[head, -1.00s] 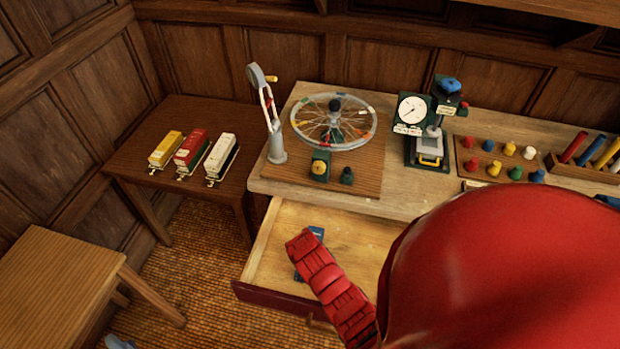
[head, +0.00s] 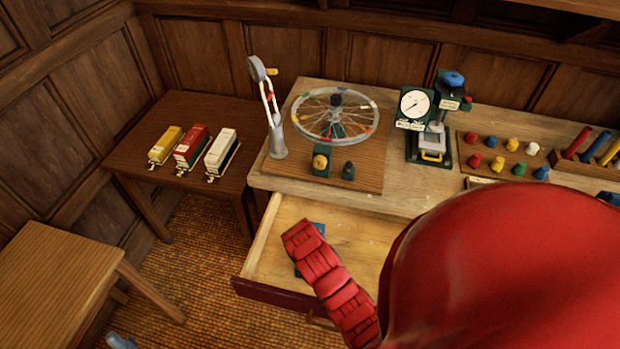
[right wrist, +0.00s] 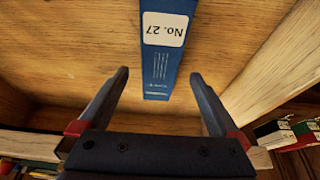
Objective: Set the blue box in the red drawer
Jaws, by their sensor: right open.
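The red drawer (head: 275,294) is pulled open under the workbench, with a dark red front and pale wooden inside. The blue box (right wrist: 165,62), with a white "No. 27" label, lies on the drawer's wooden floor. In the head view only slivers of the box (head: 320,228) show past my red arm. My right gripper (right wrist: 159,74) is open, one finger on each side of the box's near end, with gaps between fingers and box. In the head view my arm hides its fingertips. My left gripper is not in view.
The workbench (head: 400,200) above the drawer holds a spoked wheel (head: 336,116), a dial gauge (head: 416,104) and a board of coloured pegs (head: 500,155). Model train cars (head: 193,148) stand on a side table at left. A stool (head: 60,285) stands at lower left. The drawer's left part looks bare.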

